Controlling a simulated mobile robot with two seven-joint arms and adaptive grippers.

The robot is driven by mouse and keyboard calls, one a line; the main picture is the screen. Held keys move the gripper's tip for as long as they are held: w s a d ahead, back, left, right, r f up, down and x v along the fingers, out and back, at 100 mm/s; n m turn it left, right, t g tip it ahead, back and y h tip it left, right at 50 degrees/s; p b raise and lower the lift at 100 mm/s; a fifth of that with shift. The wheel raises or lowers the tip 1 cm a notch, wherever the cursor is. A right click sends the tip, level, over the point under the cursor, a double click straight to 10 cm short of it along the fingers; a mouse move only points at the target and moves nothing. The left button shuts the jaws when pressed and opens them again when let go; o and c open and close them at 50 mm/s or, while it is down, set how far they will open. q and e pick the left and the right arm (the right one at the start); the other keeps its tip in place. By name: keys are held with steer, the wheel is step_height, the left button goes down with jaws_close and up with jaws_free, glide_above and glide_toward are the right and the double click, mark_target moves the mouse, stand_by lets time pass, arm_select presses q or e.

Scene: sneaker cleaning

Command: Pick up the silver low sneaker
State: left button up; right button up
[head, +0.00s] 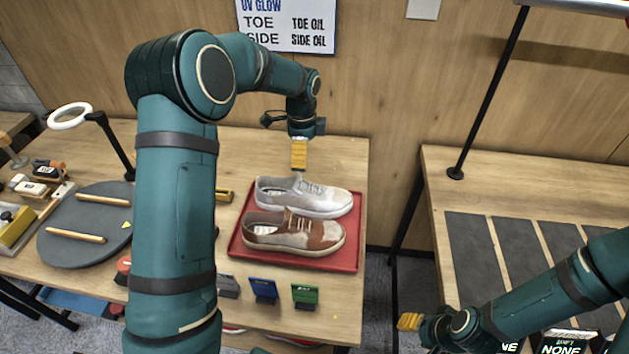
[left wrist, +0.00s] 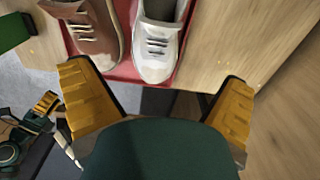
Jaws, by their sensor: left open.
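The silver low sneaker (head: 322,199) lies on the rear half of a red tray (head: 350,262), its toe to the right. In the left wrist view this pale sneaker (left wrist: 156,52) shows toe first, between and beyond my fingers. A brown-and-white sneaker (head: 290,233) lies beside it, in front. My left gripper (head: 299,154) is above and just behind the silver sneaker in the head view. Its two yellow fingers stand wide apart in the left wrist view (left wrist: 155,78), with nothing between them. My right gripper (head: 409,322) is low at the right, away from the tray; its opening is unclear.
Small colored stands, including a green one (head: 305,295) and a blue one (head: 263,289), line the table's front edge. A round grey board (head: 85,240) and a ring lamp (head: 70,116) stand at the left. A second table (head: 435,185) stands right, across a gap.

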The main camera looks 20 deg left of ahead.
mark_target(304, 181)
arm_select(q)
step_height(304, 181, down, 14)
steer(key=shift+s+r+b, duration=0.1)
steer(key=shift+r+b, duration=0.15)
steer(key=shift+b, duration=0.15)
stand_by(0.3)
steer(key=shift+c, duration=0.3)
steer(key=c, duration=1.2)
